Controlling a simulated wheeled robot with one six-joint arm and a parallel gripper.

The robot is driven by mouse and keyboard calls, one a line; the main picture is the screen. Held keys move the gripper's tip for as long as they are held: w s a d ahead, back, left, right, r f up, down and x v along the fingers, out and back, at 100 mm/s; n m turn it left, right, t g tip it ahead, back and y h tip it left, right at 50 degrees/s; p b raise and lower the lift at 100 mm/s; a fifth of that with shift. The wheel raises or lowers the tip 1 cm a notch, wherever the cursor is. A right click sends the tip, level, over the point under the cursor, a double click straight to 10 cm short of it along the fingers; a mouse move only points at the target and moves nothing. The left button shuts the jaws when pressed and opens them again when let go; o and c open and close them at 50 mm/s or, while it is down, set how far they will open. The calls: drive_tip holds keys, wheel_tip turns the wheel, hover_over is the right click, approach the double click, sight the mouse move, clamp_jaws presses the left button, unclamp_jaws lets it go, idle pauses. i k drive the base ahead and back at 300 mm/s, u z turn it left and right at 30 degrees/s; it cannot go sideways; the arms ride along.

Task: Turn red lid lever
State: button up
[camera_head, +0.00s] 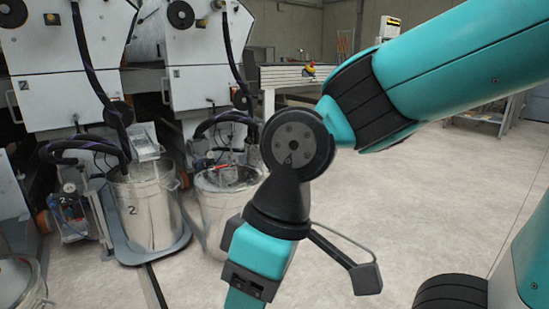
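A small red part, which looks like the red lid lever (199,165), shows on top of the right-hand metal drum (213,210). It is small in the picture, and its exact position cannot be told. The drum's right side is partly hidden behind my arm. My teal and black arm comes in from the upper right and bends down in front of the drum. Its lower end runs off the bottom edge, so my gripper's fingers are out of view.
Another metal drum (147,212), marked 2, stands on a grey base at the left, with black hoses above it. White machines (60,60) stand behind. A table (285,77) is at the back. The floor (440,190) at the right is clear.

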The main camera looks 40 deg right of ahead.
sight(222, 167)
drive_tip(key=z, duration=0.5)
drive_tip(key=i, duration=1.35)
drive_tip(key=u, duration=0.05)
